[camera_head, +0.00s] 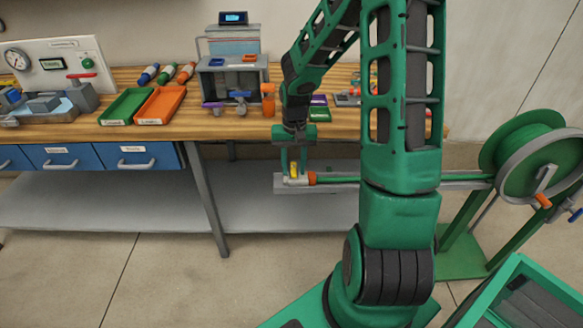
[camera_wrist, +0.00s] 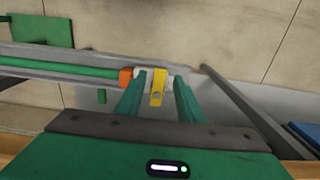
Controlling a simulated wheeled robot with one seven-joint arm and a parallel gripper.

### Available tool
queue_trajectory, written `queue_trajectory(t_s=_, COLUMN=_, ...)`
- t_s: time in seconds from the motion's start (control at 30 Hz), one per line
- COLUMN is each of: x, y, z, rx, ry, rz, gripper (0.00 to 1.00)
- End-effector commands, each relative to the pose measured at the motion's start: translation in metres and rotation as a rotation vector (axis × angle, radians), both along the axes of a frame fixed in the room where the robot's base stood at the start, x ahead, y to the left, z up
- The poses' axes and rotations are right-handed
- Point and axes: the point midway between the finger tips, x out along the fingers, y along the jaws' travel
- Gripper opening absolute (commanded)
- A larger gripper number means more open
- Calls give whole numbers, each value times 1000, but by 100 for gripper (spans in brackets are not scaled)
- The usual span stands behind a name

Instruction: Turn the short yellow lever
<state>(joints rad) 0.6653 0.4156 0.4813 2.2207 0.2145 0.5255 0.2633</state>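The short yellow lever (camera_head: 294,170) sits on a pale valve fitting beside an orange collar (camera_head: 312,178), at the end of a green hose. In the wrist view the yellow lever (camera_wrist: 158,86) hangs down across the fitting, left of the picture's right half. My gripper (camera_head: 293,163) reaches down over it from above. In the wrist view my gripper (camera_wrist: 159,82) has its two green fingers apart, one on each side of the lever. A narrow gap shows on both sides of the lever. The fingertips partly hide the fitting.
A wooden workbench (camera_head: 226,125) with trays and valves stands behind, above a grey lower shelf (camera_head: 100,200). A grey bench leg (camera_head: 207,200) stands left of the lever. A green hose reel (camera_head: 537,165) stands at right. Open floor (camera_head: 170,280) lies in front.

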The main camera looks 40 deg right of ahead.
Motion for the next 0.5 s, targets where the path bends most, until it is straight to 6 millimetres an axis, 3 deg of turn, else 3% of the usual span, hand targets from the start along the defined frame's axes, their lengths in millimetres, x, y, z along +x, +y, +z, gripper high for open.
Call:
queue_trajectory(t_s=0.3, x=0, y=0, z=-3, rx=0, ry=0, rz=0, gripper=34)
queue_trajectory(t_s=0.33, x=0, y=0, z=-3, rx=0, ry=0, rz=0, gripper=32)
queue_trajectory(t_s=0.47, x=0, y=0, z=-3, rx=0, ry=0, rz=1, gripper=1)
queue_trajectory(t_s=0.5, x=0, y=0, z=-3, rx=0, ry=0, rz=1, gripper=0)
